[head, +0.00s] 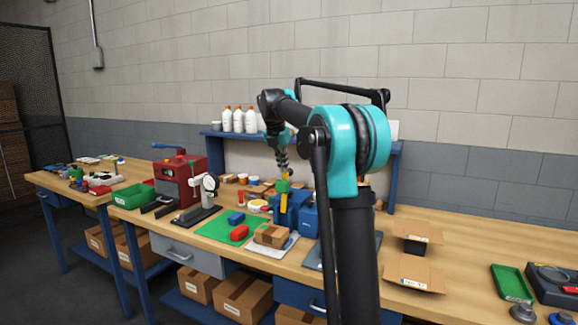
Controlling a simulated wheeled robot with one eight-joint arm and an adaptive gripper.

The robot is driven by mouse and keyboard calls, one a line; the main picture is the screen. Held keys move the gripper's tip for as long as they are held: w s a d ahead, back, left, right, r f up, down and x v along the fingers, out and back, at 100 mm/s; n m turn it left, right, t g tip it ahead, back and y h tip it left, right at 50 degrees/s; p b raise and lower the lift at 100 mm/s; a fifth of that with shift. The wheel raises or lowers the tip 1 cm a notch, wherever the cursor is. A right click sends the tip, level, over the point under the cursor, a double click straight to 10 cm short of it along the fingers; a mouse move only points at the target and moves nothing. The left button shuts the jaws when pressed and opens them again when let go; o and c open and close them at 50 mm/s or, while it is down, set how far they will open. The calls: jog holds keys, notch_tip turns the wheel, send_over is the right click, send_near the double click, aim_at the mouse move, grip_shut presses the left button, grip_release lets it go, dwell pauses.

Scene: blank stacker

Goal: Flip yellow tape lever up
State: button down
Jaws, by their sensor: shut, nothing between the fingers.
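A blue machine (292,208) stands on the workbench near the middle of the head view, partly behind my arm. A small yellow part (286,178), likely the tape lever, shows at its top, beside a green piece (282,187). Its exact angle is too small to tell. My gripper (284,171) points down just above the yellow part, shut and with nothing held. Whether it touches the yellow part cannot be told.
A green mat (213,230) with red and blue blocks lies left of the machine. A red machine (178,180) and a dial gauge stand (209,190) are further left. Bare bench (500,240) is on the right.

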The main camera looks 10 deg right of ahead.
jog(key=w+d+v, duration=0.1)
jog(key=v, duration=0.9)
jog(key=s+d+f+m+y, duration=0.1)
jog(key=s+f+m, duration=1.3)
jog(key=s+f, duration=0.6)
jog(key=s+d+f+m+y, duration=0.1)
jog(key=s+d+f+m, duration=0.1)
jog(key=s+f+m, duration=1.2)
jog(key=s+f, duration=0.6)
jog(key=f, duration=0.3)
jog(key=shift+d+m+t, duration=0.25)
jog(key=shift+m+t, duration=0.15)
jog(key=shift+s, duration=0.1)
